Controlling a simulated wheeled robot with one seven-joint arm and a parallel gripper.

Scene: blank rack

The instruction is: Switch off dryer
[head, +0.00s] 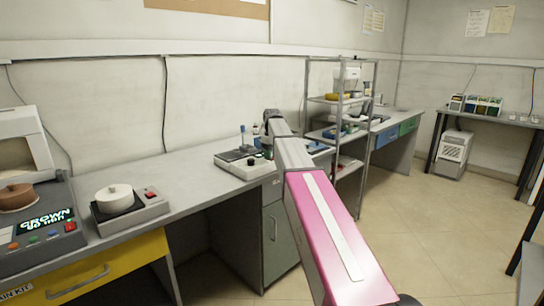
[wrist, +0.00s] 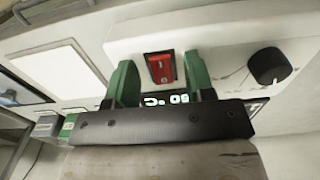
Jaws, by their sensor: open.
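In the wrist view my gripper (wrist: 160,76) is open and empty, with its two green fingers apart. A red rocker switch (wrist: 161,68) in a black frame shows between the fingers, on a pale device (wrist: 220,45). I cannot tell whether the fingers touch the device. A lit display is partly hidden behind my gripper's dark bar. A black knob (wrist: 269,66) is to the right. In the head view my arm's end is above the bench beside a pale bench device (head: 240,166); the fingers cannot be made out. No label shows which device is the dryer.
A hotplate with a white pot (head: 114,195) and red switch stands on the left bench, beside a machine with a lit display (head: 42,225). A metal shelf rack (head: 340,100) stands behind my arm. The floor (head: 425,215) at right is clear.

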